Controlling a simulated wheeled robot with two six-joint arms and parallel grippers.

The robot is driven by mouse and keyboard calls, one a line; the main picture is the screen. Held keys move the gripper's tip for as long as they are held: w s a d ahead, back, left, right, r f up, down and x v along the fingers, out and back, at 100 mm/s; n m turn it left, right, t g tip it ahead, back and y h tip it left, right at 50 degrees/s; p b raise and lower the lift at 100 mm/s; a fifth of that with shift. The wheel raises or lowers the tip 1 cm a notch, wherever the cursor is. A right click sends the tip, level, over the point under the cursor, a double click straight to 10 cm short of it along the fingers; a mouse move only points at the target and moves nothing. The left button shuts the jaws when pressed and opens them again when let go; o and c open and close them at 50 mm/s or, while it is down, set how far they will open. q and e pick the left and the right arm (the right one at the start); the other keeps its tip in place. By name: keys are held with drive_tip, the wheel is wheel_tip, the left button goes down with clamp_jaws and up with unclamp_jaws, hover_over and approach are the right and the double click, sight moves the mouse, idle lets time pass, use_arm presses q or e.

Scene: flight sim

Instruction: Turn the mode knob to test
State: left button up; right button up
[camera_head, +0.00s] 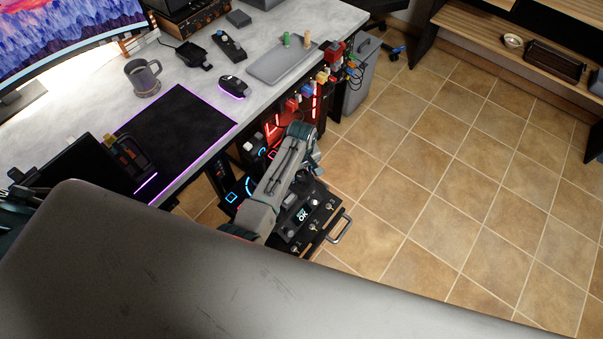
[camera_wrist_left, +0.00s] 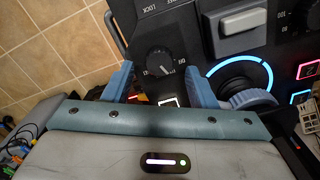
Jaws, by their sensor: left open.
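In the left wrist view a round black knob (camera_wrist_left: 160,61) with a pale pointer line sits on a dark panel (camera_wrist_left: 185,30). Small white markings surround it, too small to read surely, so I cannot confirm which setting it points to. My left gripper (camera_wrist_left: 159,77) is open, its two blue fingers on either side of the knob with gaps visible. Whether either finger touches it is unclear. In the head view my left arm reaches down to the black control panel (camera_head: 322,222) beside the desk, and the arm hides part of it. My right gripper is not in view.
Beside the knob are a grey rocker switch (camera_wrist_left: 243,21), a blue-lit ring (camera_wrist_left: 262,70) and a ridged blue-grey wheel (camera_wrist_left: 252,99). A metal handle (camera_head: 341,229) edges the panel. The desk (camera_head: 188,75) holds a mug (camera_head: 143,78) and mouse (camera_head: 233,86). Tiled floor (camera_head: 450,150) is clear.

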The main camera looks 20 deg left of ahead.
sight(302, 179)
use_arm(q)
drive_tip(key=shift+f, duration=1.3)
drive_tip(key=shift+c, duration=0.6)
drive_tip(key=c, duration=0.9)
drive_tip(key=shift+o, duration=0.2)
drive_tip(key=shift+r+m+p, duration=0.1)
drive_tip(key=shift+m+p, duration=0.2)
drive_tip(key=shift+m, duration=0.1)
drive_tip(key=m+p, duration=0.2)
drive_tip(key=shift+m, duration=0.4)
drive_tip(key=shift+m+p, duration=0.85)
drive_tip(key=shift+m, duration=1.25)
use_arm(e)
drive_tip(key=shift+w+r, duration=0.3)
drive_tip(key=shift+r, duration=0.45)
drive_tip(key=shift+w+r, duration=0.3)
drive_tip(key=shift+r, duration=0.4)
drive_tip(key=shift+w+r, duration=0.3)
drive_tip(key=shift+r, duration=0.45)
use_arm(q)
drive_tip(key=shift+w, duration=0.1)
drive_tip(key=o, duration=1)
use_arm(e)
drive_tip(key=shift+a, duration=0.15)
